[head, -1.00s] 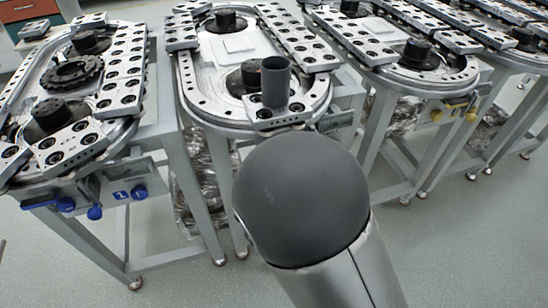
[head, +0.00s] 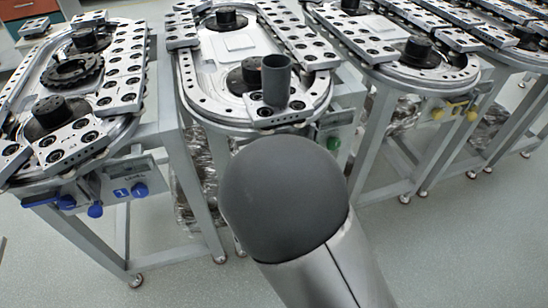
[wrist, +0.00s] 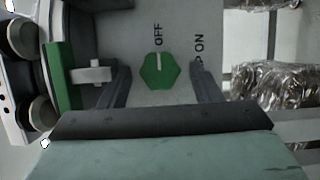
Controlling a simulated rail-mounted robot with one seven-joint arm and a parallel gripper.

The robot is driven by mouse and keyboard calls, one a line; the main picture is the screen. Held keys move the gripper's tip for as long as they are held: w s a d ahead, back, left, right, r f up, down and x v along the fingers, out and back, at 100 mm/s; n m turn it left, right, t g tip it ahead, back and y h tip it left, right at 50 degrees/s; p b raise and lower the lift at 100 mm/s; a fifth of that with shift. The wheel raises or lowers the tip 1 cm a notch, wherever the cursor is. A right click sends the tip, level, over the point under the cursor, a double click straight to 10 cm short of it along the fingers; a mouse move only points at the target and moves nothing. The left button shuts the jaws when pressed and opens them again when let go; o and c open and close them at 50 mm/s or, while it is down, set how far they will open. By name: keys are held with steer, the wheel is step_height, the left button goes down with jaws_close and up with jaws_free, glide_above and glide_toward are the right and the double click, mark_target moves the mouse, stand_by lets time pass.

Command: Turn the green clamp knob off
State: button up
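The green clamp knob (wrist: 160,71) is on a grey panel in the middle of the wrist view. It is roughly hexagonal, and its white pointer mark is in line with the OFF label (wrist: 158,35). The ON label (wrist: 199,46) is to the right. My gripper (wrist: 161,70) is open, with one dark finger on each side of the knob and a gap on both sides. In the head view the knob shows as a small green spot (head: 333,143) under the middle track, beside my arm, which hides my gripper there.
A green strip (wrist: 62,76) and a light grey fitting (wrist: 92,75) lie left of my left finger. Foil-wrapped material (wrist: 275,86) is at the right. A station with blue knobs (head: 140,190) stands at left, one with yellow knobs (head: 437,113) at right.

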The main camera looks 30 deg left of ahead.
steer(key=p+v, duration=0.7)
steer(key=v, duration=1)
steer(key=shift+s, duration=0.15)
steer(key=shift+d, duration=0.1)
